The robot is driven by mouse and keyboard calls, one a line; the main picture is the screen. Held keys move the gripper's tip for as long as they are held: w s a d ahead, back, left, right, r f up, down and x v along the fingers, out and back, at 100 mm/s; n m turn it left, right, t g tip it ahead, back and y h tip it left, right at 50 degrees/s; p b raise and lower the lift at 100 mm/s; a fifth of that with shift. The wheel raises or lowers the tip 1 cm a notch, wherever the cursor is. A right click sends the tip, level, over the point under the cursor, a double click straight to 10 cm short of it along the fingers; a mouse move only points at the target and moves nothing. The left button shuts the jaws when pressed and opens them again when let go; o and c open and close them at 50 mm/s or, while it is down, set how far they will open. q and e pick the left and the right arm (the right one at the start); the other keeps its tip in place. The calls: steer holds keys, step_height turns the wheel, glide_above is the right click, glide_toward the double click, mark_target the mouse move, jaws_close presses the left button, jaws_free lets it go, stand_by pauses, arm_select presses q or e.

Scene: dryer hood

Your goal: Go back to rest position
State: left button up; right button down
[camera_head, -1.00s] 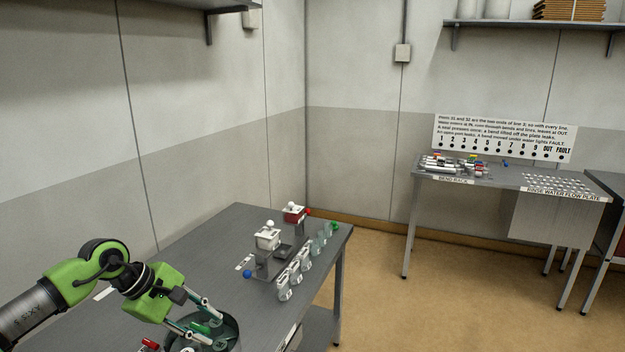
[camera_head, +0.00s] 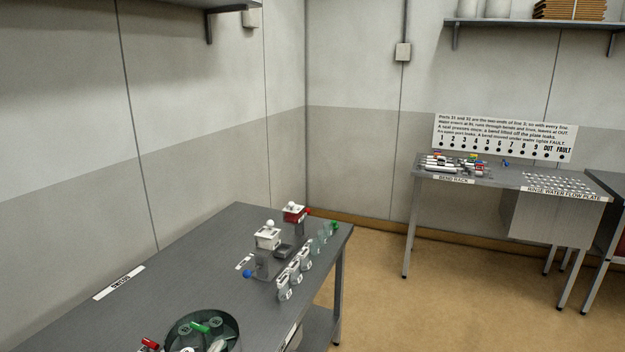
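Neither of my grippers is in the head view now, and no part of my arms shows. The grey metal table (camera_head: 190,268) at the lower left stands clear of them. A round dark green container (camera_head: 236,330) sits at its near end, cut off by the bottom edge, with a green-capped piece (camera_head: 200,327) and a pale piece inside. A red-capped item (camera_head: 150,344) lies just left of it.
On the table's far part stand a white-topped device (camera_head: 267,237), a red and white device (camera_head: 294,212) and several clear containers (camera_head: 284,288). A bench with a rinse water flow plate (camera_head: 563,187) and bend rack (camera_head: 453,180) stands at right. Open floor (camera_head: 385,290) lies between.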

arm_select(q)
steer(key=s+a+f+n+g, duration=0.1)
steer(key=s+f+n+g, duration=0.25)
steer(key=s+f, duration=0.4)
steer(key=s+a+f+n+g, duration=0.1)
steer(key=s+f+n+g, duration=0.25)
steer(key=s, duration=0.75)
steer(key=s+a+f+n+g, duration=0.1)
steer(key=s+f+n+g, duration=0.25)
steer(key=s+f, duration=0.45)
step_height(320, 180, down, 28)
steer(key=s+g+b, duration=0.2)
steer(key=b, duration=0.3)
steer(key=s+a+f+b, duration=0.1)
steer(key=s+f+b, duration=0.1)
steer(key=s+f, duration=0.6)
steer(key=s+a+f+g+b, duration=0.1)
steer(key=s+a+f+b, duration=0.1)
steer(key=s+f, duration=0.7)
step_height(320, 180, down, 5)
steer(key=shift+s+f+m+b, duration=0.1)
steer(key=shift+s+m+b, duration=0.2)
steer(key=shift+b, duration=0.2)
steer(key=shift+w+d, duration=0.1)
